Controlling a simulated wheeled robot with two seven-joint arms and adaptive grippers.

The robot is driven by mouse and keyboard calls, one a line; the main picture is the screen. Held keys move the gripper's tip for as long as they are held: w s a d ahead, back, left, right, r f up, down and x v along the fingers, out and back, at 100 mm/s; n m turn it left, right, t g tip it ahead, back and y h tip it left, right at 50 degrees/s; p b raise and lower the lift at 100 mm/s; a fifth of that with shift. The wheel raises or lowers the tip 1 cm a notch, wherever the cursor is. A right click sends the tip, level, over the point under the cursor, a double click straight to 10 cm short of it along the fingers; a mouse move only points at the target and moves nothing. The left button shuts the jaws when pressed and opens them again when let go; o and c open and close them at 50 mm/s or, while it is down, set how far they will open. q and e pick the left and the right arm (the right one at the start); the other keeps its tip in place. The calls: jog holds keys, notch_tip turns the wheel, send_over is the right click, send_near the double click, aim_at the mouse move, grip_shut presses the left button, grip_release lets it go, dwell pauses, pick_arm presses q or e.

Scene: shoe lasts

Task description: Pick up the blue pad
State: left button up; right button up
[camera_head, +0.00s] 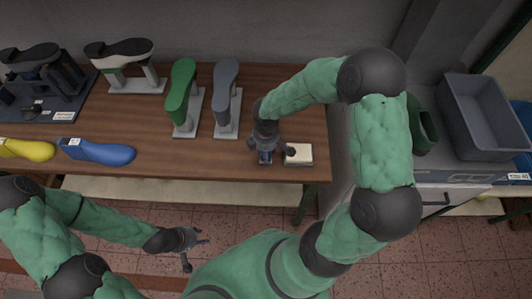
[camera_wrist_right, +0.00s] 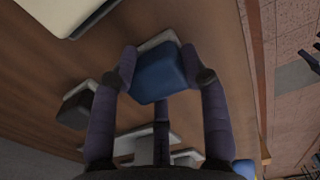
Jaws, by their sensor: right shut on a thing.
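The blue pad (camera_wrist_right: 158,78) is a small block between the two fingers of my right gripper (camera_wrist_right: 166,82) in the right wrist view. The fingers touch it from both sides. A pale grey piece shows just behind the pad. In the head view, the right gripper (camera_head: 266,150) is at the table's right front, and a bit of blue shows below it, mostly hidden. Whether the pad is clear of the table is hard to tell. My left gripper (camera_head: 196,254) is open and empty, in front of the table and over the floor.
A cream block (camera_head: 299,153) lies just right of the right gripper. Green (camera_head: 181,92) and grey (camera_head: 226,90) shoe lasts on stands are behind it. Blue (camera_head: 97,151) and yellow (camera_head: 27,149) lasts lie at left. A grey bin (camera_head: 486,113) stands on the right-hand counter.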

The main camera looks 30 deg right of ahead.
jog(key=shift+r, duration=0.1)
jog(key=shift+r, duration=0.6)
notch_tip(320, 180, up, 2)
jog(key=shift+r+p, duration=0.15)
jog(key=shift+p, duration=0.45)
jog(key=s+a+r+p, duration=0.3)
jog(key=s+a+r, duration=0.5)
jog(key=s, duration=0.3)
jog(key=shift+s+a+r, duration=0.15)
jog(key=shift+s+r, duration=0.05)
jog(key=shift+r, duration=0.45)
